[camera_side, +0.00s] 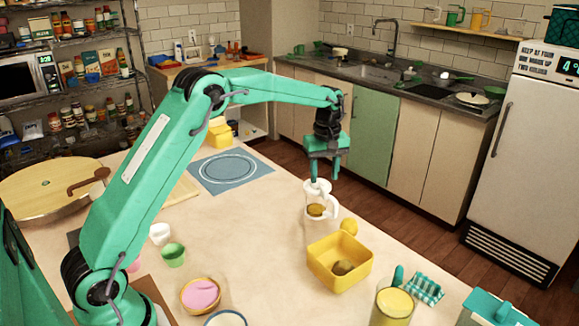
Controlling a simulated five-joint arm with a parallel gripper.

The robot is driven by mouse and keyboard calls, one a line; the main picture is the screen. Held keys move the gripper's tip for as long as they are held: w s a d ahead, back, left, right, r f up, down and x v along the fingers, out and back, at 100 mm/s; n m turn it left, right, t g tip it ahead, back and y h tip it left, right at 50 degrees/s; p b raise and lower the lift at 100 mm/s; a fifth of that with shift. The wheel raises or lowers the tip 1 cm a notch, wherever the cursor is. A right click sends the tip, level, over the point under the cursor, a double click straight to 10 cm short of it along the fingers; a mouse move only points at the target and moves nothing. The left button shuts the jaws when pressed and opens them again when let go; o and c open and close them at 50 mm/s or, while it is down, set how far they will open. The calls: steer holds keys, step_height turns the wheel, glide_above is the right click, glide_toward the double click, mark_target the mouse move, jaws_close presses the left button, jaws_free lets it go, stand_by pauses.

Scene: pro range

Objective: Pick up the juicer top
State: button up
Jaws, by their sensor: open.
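The juicer (331,208) stands near the table's far right edge, a white jug-like body with a handle and something brown showing in it. Its top, the juicer top (318,187), is a small white piece on the upper end of the juicer. My gripper (325,177) hangs from above with its green fingers pointing down, open, around or just above the juicer top. I cannot tell whether the fingers touch it. A finger partly covers the top.
A blue mat (230,170) lies to the left. A yellow-filled glass (392,306) stands at front right. The table's middle is clear.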

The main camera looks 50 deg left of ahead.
mark_target(324, 187)
steer(key=shift+f, duration=2.6)
jaws_close()
